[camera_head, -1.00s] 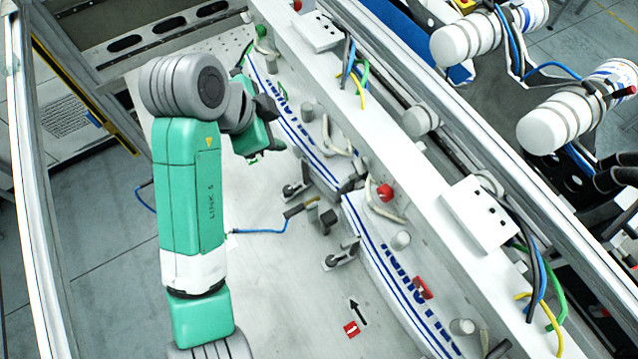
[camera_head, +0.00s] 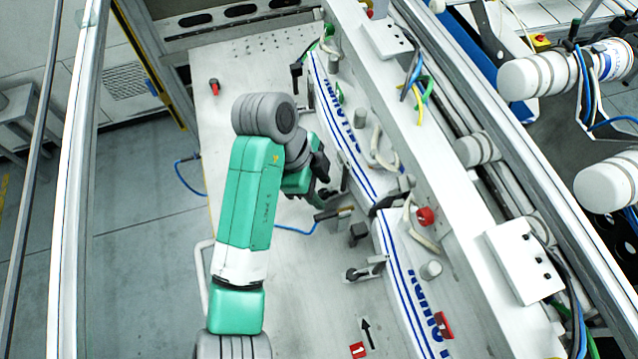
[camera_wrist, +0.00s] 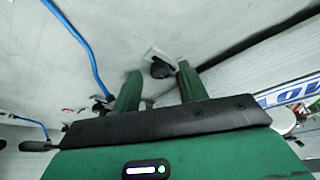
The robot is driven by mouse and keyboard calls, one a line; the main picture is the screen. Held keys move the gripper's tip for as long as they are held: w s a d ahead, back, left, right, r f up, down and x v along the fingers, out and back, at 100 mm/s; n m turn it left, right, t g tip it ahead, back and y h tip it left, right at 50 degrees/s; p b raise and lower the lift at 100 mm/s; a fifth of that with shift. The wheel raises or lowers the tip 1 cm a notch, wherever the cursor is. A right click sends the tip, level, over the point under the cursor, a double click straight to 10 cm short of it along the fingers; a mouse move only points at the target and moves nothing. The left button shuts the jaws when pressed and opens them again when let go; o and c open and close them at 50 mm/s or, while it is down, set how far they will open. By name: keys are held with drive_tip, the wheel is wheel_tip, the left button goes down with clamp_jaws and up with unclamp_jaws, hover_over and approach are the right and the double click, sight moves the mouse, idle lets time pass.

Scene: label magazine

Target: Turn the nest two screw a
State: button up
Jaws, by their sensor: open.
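A dark round screw knob (camera_wrist: 160,69) on a pale metal bracket (camera_wrist: 152,53) shows in the wrist view. It lies in line with the gap between my fingertips, and I cannot tell how far beyond them. My gripper (camera_wrist: 159,74) is open with two green fingers, one on each side of the knob in the picture. In the head view, my gripper (camera_head: 318,188) is low beside the blue-lettered white label strip (camera_head: 345,135). My arm and wrist hide much of the knob there. No nest number is readable near this knob.
A brown-tipped fitting (camera_head: 333,214) with a blue hose is close below my gripper. A white rail (camera_head: 425,120) with cables runs along the right. Bare table lies left of my arm.

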clamp_jaws()
